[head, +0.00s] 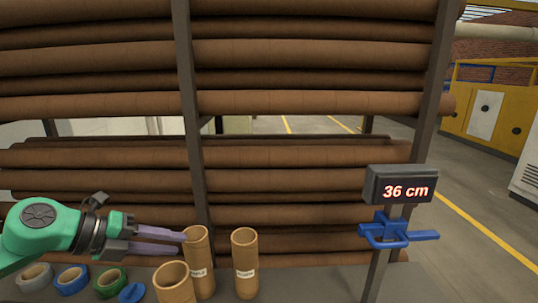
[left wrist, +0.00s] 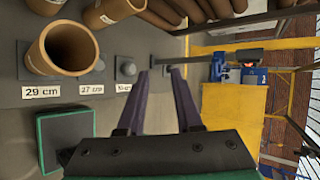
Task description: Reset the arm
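My left gripper (head: 182,242) comes in from the left in the head view, with a green wrist and purple fingers. In the left wrist view its fingers (left wrist: 162,72) stand apart with nothing between them, so it is open and empty. In the head view its fingertips appear close to a brown cardboard tube (head: 199,265); whether they touch it is unclear. A second labelled tube (head: 245,265) stands to the right, and a third (head: 174,285) is in front. In the left wrist view one tube (left wrist: 38,58) is beside a "29 cm" label (left wrist: 41,92). My right gripper is not in view.
A rack of long brown rolls (head: 300,105) fills the back. A display reading "36 cm" (head: 404,190) stands above a blue clamp-like fixture (head: 395,232) at the right. Tape rolls (head: 71,280) lie at the left front. A yellow machine (head: 490,105) stands beyond open floor.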

